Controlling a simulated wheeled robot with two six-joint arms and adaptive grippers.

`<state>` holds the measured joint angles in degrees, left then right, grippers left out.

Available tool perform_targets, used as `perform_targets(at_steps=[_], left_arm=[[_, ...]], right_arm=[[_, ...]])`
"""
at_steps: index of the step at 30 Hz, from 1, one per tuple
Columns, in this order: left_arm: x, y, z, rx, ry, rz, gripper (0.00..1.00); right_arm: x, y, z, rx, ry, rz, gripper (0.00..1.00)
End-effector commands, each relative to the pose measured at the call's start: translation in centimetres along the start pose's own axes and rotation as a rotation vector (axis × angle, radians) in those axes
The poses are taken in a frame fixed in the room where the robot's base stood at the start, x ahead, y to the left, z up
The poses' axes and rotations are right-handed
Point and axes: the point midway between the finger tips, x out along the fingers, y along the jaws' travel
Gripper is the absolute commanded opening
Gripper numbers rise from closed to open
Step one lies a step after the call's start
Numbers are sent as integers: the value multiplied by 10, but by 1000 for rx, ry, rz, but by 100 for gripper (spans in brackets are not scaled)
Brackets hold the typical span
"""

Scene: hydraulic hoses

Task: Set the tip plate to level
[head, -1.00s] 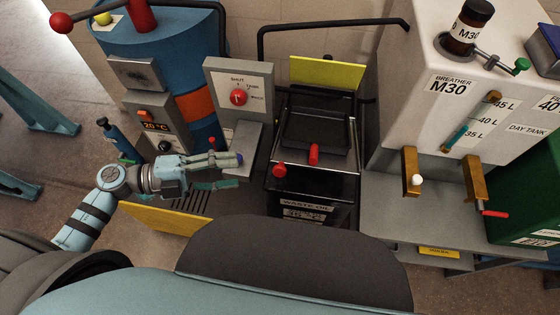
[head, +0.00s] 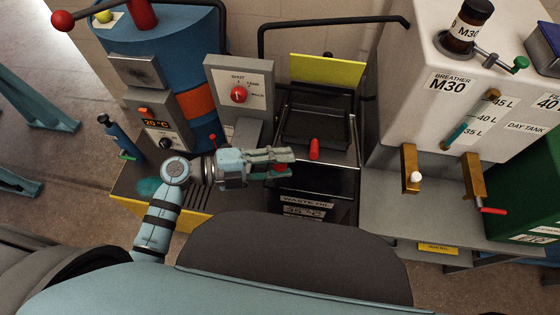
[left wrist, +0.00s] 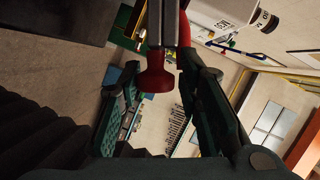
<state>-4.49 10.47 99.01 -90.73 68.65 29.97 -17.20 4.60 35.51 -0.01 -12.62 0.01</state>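The waste oil bin (head: 315,188) stands in the middle of the head view. A dark plate (head: 312,128) lies in its open top and seems to be the tip plate; its exact tilt is hard to tell. A red handle (head: 314,149) stands at the bin's front edge. A red knob (left wrist: 155,79) on a metal stem shows in the left wrist view. My left gripper (head: 288,161) is over the bin's front left corner and partly hides that knob. Its fingers (left wrist: 160,110) are apart, one on each side of the knob. My right gripper is not in view.
A grey panel with a red selector (head: 238,95) and a blue drum (head: 165,55) stand to the left. A yellow plate (head: 327,72) rises behind the bin. The white day tank (head: 455,110) with brass valves stands to the right. A black rail (head: 330,25) runs behind.

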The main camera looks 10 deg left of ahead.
Motion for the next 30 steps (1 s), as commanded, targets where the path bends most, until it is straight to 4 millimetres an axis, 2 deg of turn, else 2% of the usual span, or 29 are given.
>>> perform_targets(at_steps=[1, 4, 11, 14, 22, 26, 30], left_arm=[[0, -1, 0, 1, 0, -2, 16], [0, -1, 0, 2, 0, -3, 0], [0, 0, 0, 4, 0, -4, 0], [1, 13, 2, 32, 0, -14, 0], [5, 80, 12, 220, 0, -92, 0], [6, 94, 15, 231, -1, -97, 0], [6, 96, 16, 232, -1, -97, 0]], right_arm=[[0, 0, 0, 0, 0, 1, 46], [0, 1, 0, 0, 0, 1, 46], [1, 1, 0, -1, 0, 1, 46], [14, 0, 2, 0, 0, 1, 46], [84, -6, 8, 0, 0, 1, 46], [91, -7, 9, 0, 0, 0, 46], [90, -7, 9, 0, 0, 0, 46]])
